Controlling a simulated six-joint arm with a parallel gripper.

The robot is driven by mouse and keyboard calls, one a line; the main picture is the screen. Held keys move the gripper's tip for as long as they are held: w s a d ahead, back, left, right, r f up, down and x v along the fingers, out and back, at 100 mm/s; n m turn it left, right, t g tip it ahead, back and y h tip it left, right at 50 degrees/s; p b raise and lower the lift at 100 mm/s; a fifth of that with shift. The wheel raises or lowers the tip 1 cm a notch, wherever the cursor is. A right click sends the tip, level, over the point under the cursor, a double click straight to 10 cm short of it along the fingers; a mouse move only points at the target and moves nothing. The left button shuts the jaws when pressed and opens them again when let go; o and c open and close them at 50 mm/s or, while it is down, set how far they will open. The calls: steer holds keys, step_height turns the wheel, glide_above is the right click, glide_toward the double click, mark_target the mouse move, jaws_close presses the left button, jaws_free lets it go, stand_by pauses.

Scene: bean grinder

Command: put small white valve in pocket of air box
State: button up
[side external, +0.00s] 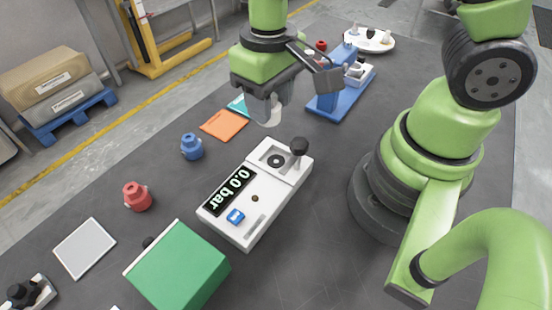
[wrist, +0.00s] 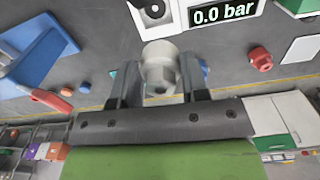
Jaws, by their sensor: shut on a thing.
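My gripper (side external: 266,112) is shut on the small white valve (wrist: 158,60), which sits upright between the two fingers in the wrist view. In the side view, part of the white valve (side external: 275,117) shows beside the fingers. The white air box (side external: 225,222) lies on the table below the gripper, with a "0.0 bar" display. Its round pocket (side external: 276,160) is at the box's far end, beside a black-knobbed lever (side external: 299,146). The valve is in the air, apart from the box. The wrist view shows the box (wrist: 187,18) at the top edge, partly cut off.
A blue valve (side external: 192,146) and a red valve (side external: 137,196) stand left of the box. A green box (side external: 180,268) stands near the front. A blue fixture (side external: 335,103) and a white round tray (side external: 370,47) are behind. Orange (side external: 224,125) and white (side external: 84,247) squares lie flat.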

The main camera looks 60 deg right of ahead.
mark_target(278, 121)
steer(key=shift+s+d, duration=0.2)
steer(key=shift+s, duration=0.2)
steer(key=f, duration=0.5)
steer(key=shift+s+f, duration=0.1)
steer(key=shift+s, duration=0.1)
steer(key=shift+w+f, duration=0.1)
steer(key=shift+f, duration=2.25)
steer(key=shift+f, duration=0.1)
steer(key=o, duration=0.9)
steer(key=shift+o, duration=0.3)
